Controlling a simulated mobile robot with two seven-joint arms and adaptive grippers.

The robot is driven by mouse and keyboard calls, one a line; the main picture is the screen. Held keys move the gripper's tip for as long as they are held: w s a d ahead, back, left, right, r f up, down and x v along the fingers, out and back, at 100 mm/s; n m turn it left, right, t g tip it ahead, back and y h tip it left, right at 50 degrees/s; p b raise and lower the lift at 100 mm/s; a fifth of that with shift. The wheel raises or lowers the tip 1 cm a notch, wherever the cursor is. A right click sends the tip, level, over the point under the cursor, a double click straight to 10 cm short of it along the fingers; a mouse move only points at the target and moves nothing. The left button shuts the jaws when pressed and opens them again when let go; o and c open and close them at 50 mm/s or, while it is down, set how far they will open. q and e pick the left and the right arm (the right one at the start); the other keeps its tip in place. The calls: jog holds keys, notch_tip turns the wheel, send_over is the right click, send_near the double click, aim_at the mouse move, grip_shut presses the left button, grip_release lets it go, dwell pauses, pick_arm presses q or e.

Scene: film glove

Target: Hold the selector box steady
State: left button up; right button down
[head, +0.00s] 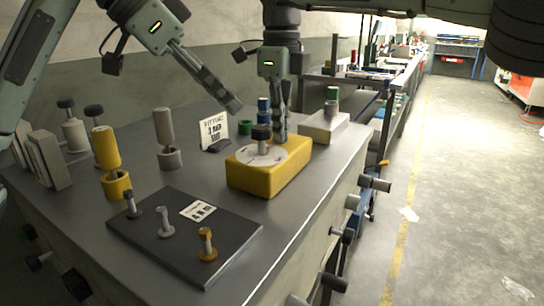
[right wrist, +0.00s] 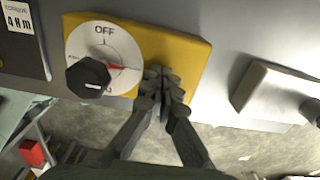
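The selector box (head: 262,180) is a yellow block on the grey bench top. It has a white dial (head: 247,155) and a black knob (head: 262,132). In the right wrist view the selector box (right wrist: 190,50) shows its dial (right wrist: 118,45) marked OFF, with a red mark, and the knob (right wrist: 88,76). My right gripper (head: 279,138) points down at the box top, beside the knob. In the right wrist view its fingers (right wrist: 163,78) are together over the box; contact is hard to tell. My left gripper (head: 237,108) hangs above the bench, left of the box, fingers together and empty.
A dark plate (head: 175,245) with several bolts lies at the front. A small sign (head: 214,131) stands behind the box. A pale block (head: 325,128) sits to its right. Yellow (head: 106,148) and grey (head: 164,127) cylinders stand left. Knobs project from the bench's right side.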

pick_arm(q)
jog(key=shift+o, duration=0.4)
dwell(0.8)
jog(key=shift+o, duration=0.5)
jog(key=shift+s+d, duration=0.1)
jog(key=shift+d, duration=0.15)
jog(key=s+d+f+m+t+y, duration=0.1)
jog(key=s+d+f+m+y, duration=0.35)
jog(key=d, duration=0.45)
jog(key=s+d+f+m+t+y, duration=0.1)
jog(key=s+d+f+m+y, duration=0.3)
jog(key=d, duration=0.6)
jog(key=m+t+y, duration=0.7)
jog(key=t+y, duration=0.2)
send_near(266, 135)
jog(key=shift+s+d+f, duration=0.1)
jog(key=shift+d+f, duration=0.05)
jog(key=shift+f, duration=0.3)
jog(key=shift+a+r+t, duration=0.15)
jog(key=shift+a+t, duration=0.1)
jog(key=shift+t, duration=0.15)
jog(key=x, duration=1.1)
jog(key=shift+w+a, duration=0.15)
jog(key=shift+w, duration=0.2)
